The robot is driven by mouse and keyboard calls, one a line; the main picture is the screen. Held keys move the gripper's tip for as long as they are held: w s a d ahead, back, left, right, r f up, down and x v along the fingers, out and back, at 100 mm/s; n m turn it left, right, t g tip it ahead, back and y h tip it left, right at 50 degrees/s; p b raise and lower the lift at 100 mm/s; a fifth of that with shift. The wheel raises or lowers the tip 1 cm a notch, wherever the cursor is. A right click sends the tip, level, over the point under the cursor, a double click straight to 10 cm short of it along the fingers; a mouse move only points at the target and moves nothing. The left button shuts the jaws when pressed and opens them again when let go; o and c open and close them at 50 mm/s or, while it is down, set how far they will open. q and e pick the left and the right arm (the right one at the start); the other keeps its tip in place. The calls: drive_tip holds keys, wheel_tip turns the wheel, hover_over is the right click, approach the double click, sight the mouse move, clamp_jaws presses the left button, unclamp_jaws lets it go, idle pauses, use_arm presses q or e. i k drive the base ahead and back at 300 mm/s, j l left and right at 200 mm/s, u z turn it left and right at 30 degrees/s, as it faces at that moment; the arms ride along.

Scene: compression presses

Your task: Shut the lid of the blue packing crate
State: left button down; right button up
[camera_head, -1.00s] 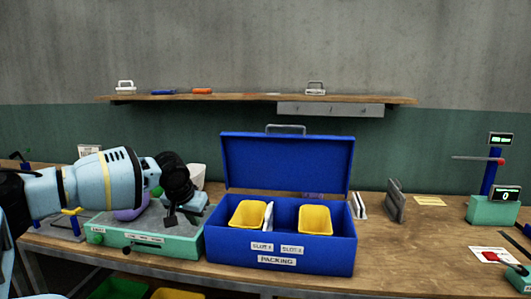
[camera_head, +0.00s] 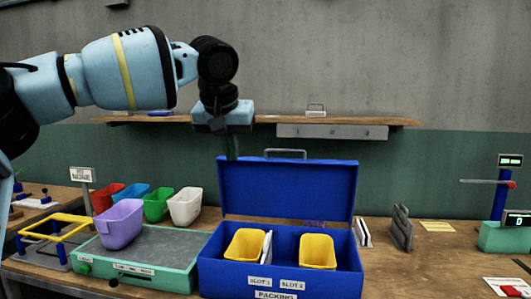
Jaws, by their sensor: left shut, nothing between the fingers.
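The blue packing crate (camera_head: 212,277) stands on the workbench with its lid (camera_head: 290,190) open and upright at the back, a grey handle (camera_head: 285,153) on its top edge. Two yellow bins (camera_head: 246,245) (camera_head: 317,251) sit inside, with a white divider (camera_head: 267,246) between them. Labels on the front read SLOT 1, SLOT 2 and PACKING. My left gripper (camera_head: 232,155) is shut and empty, pointing down at the lid's top left corner. I cannot tell whether it is behind the lid or touching it. My right gripper is not in view.
Left of the crate, a green-framed station (camera_head: 148,268) carries a purple bin (camera_head: 120,223); red, blue, green and white bins stand behind it. A wooden shelf (camera_head: 370,121) hangs on the wall behind the lid. Grey upright plates (camera_head: 401,228) stand right of the crate.

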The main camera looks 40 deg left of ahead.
sight(304, 188)
drive_tip(key=i+j, duration=1.05)
drive_tip(key=i, duration=0.1)
